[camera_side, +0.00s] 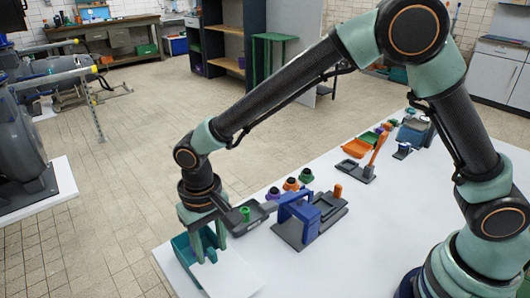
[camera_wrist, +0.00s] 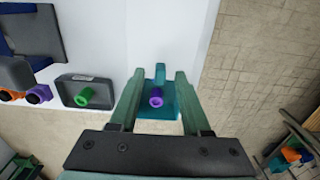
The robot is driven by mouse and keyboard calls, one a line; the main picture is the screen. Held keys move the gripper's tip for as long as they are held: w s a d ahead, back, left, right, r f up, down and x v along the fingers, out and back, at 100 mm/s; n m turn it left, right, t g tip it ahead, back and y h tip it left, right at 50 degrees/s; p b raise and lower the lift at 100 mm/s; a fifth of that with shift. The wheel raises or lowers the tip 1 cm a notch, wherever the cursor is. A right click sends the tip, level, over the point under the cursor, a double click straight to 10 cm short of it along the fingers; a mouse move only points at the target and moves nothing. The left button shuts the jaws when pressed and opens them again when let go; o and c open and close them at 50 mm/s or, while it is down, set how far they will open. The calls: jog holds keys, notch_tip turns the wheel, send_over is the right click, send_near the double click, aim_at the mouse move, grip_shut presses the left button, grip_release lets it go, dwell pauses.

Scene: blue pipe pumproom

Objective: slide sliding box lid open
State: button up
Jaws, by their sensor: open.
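A teal box (camera_side: 183,252) stands at the near left corner of the white table in the side view. In the wrist view the box (camera_wrist: 172,112) lies below my gripper (camera_wrist: 160,76), with a purple cylinder (camera_wrist: 156,97) showing inside its outline. A small upright teal tab (camera_wrist: 160,70) rises at its far end, between my fingertips. My gripper is open, its fingers apart on either side of the tab, with nothing visibly gripped. In the side view my gripper (camera_side: 208,246) points down over the box and hides part of it. I cannot clearly make out a separate lid.
A dark tray (camera_wrist: 108,92) with a green cylinder (camera_wrist: 83,97) lies just left of the box in the wrist view. A blue arch fixture (camera_side: 298,207) and several coloured parts stand along the table to the right. The table edge is close beside the box.

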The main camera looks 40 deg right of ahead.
jog(key=shift+f, duration=0.15)
grip_shut()
dwell(1.4)
